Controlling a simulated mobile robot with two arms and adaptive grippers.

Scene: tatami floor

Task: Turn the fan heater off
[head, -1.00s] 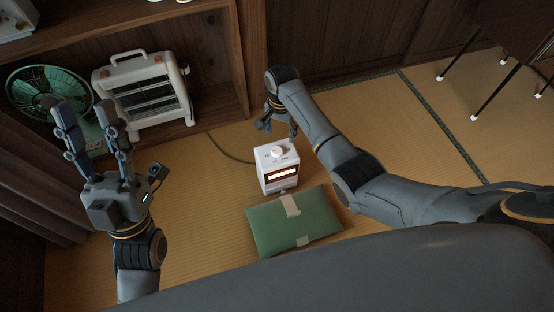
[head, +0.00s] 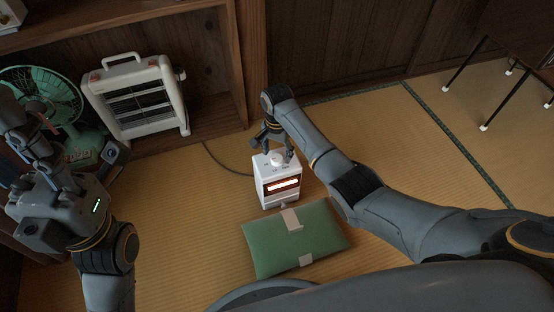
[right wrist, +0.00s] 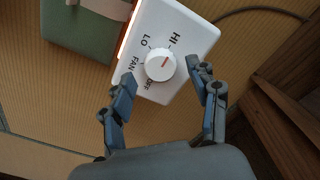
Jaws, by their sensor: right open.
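The fan heater (head: 279,190) is a small white box on the tatami, with an orange glow in its front slot. Its white knob (right wrist: 160,65) is on top, ringed by the marks HI, LO, FAN and OFF. The knob's red line slants to the upper right in the right wrist view, nearest HI. My right gripper (right wrist: 160,76) is open above the heater, one finger on each side of the knob, with gaps showing between fingers and knob. It also shows in the head view (head: 279,150). My left gripper (head: 42,140) is open and empty at the left edge.
A green cushion (head: 270,250) lies just in front of the heater. A larger white heater (head: 140,100) and a green fan (head: 45,95) stand in the wooden alcove at left. A cord runs behind the small heater.

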